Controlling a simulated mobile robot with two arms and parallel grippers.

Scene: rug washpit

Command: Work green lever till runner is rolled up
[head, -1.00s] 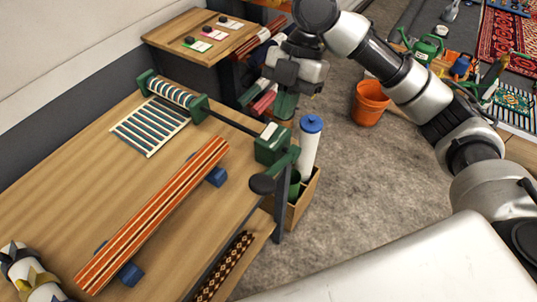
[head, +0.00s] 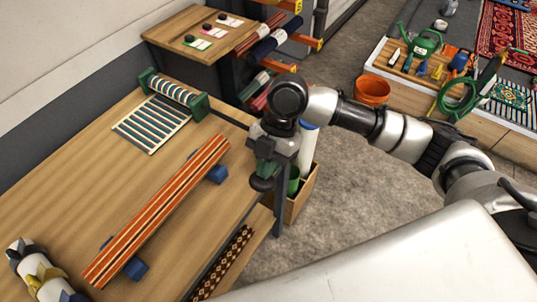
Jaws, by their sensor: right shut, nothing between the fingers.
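The teal-and-white striped runner (head: 150,126) lies partly flat on the bench, with its far end wound on a roller (head: 173,90) between two green end brackets. A dark shaft leads right from the roller toward the green lever's gearbox, which my right arm now hides. My right gripper (head: 264,178) is over the bench's right edge, at the place of the green lever. Its fingers are shut and pointing down. The lever is mostly hidden behind the gripper, so contact cannot be told. My left gripper is not in view.
An orange striped roll (head: 160,210) lies on blue blocks on the bench (head: 75,190). A patterned roll (head: 35,272) is at the lower left. A wooden bin (head: 300,200) stands beside the bench.

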